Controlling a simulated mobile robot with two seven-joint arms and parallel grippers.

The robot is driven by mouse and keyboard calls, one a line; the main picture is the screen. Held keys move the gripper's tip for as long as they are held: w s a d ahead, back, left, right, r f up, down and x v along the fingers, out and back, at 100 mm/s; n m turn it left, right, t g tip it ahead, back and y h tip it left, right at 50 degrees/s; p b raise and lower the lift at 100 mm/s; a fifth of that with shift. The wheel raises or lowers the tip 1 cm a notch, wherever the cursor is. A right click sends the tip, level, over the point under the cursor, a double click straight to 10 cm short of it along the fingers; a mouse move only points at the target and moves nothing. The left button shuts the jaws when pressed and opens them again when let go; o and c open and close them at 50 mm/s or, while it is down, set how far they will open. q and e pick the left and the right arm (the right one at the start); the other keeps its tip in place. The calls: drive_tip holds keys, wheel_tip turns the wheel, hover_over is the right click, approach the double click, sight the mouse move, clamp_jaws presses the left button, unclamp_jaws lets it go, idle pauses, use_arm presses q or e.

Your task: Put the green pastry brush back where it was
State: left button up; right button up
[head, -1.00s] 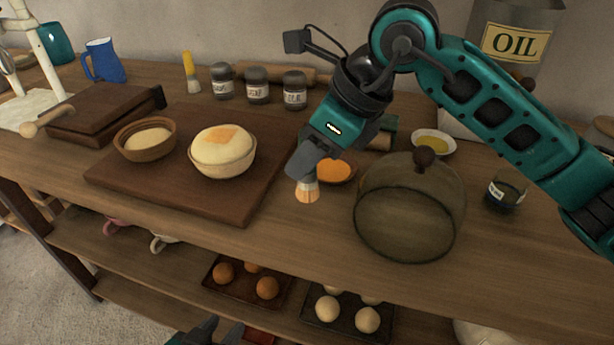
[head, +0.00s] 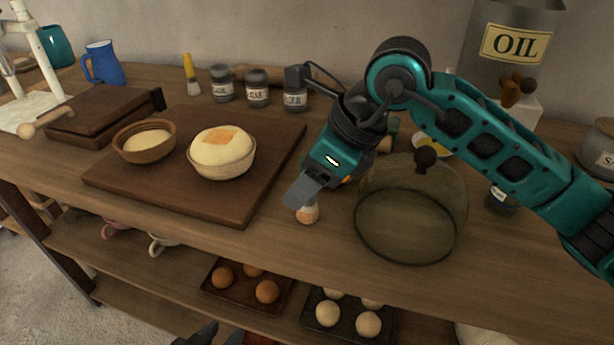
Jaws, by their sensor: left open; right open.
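A brush with pale, orange-tinged bristles (head: 308,213) shows below my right gripper (head: 301,194), bristles down at the table's front part, right of the dark board. Its handle is hidden behind the gripper, so I cannot see its colour. My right gripper is open at the brush; I cannot tell whether a finger touches it. My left gripper (head: 203,335) is open and only partly in view at the bottom edge, away from the brush. An orange-filled bowl is almost wholly hidden behind the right gripper.
A glass dome (head: 410,218) stands close right of the brush. The dark board (head: 235,208) holds a dough basket (head: 222,165) and a bowl (head: 145,142). A yellow brush (head: 191,76) and several jars (head: 257,88) stand behind. Egg trays (head: 340,318) sit on the lower shelf.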

drive_tip(key=shift+r+p, duration=0.25)
drive_tip(key=shift+p, duration=0.05)
drive_tip(key=p+v, duration=0.1)
drive_tip(key=v, duration=1)
drive_tip(key=shift+d+r, duration=0.3)
